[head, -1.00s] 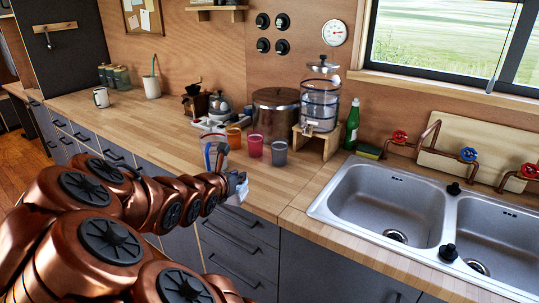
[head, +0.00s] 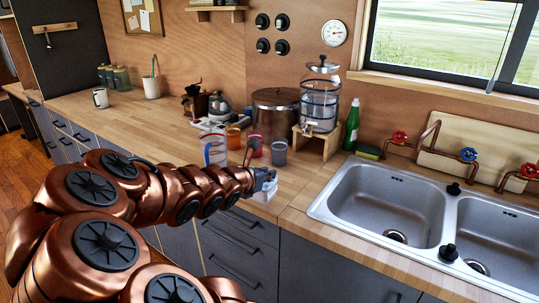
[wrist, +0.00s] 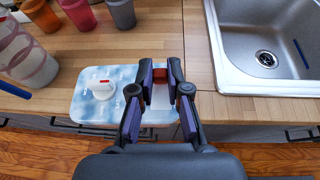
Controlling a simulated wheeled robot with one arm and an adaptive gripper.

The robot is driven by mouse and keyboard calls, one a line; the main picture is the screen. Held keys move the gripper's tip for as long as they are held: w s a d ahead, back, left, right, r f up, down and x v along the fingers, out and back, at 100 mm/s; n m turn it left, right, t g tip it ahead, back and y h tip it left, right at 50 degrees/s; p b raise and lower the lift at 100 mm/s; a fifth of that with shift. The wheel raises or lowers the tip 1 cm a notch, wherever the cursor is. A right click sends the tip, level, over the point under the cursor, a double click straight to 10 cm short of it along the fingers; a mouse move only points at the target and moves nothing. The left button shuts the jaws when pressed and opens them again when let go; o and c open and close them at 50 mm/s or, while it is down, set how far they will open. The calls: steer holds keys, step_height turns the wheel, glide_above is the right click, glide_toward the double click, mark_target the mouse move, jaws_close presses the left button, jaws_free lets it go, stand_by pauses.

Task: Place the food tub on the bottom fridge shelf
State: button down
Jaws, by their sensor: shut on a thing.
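The food tub (wrist: 92,110) has a pale blue and white cloudy lid with a white knob and a red mark. In the head view the tub (head: 266,193) shows small at the counter's front edge, partly behind my gripper. My gripper (wrist: 160,76) is shut on the tub's right part in the wrist view; it also shows in the head view (head: 264,176). The tub overlaps the counter's front edge in the wrist view. I cannot tell whether it touches the counter. No fridge shelf is in view.
A double sink (head: 385,200) lies to the right. Drawers are below.

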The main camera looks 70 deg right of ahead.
steer(key=shift+s, duration=0.4)
steer(key=shift+s+d+r+m+g, duration=0.15)
steer(key=shift+s+d+m+g, duration=0.05)
steer(key=shift+s, duration=0.3)
steer(key=shift+s+d+r+m+g, duration=0.1)
steer(key=shift+s+d+m+g, duration=0.1)
steer(key=shift+s, duration=0.3)
stand_by(0.5)
steer(key=shift+w+d+f+p, duration=0.85)
steer(key=shift+w+d+p, duration=0.65)
steer(key=shift+w, duration=0.6)
steer(key=shift+w+d+f+p, duration=0.8)
steer(key=shift+w+d+p, duration=0.35)
steer(key=shift+w+d, duration=0.8)
steer(key=shift+w+d+f+p, duration=0.85)
steer(key=shift+w+d+p, duration=0.6)
steer(key=shift+w, duration=0.75)
steer(key=shift+f, duration=0.15)
steer(key=c, duration=1.1)
jaws_free()
steer(key=shift+c, duration=0.2)
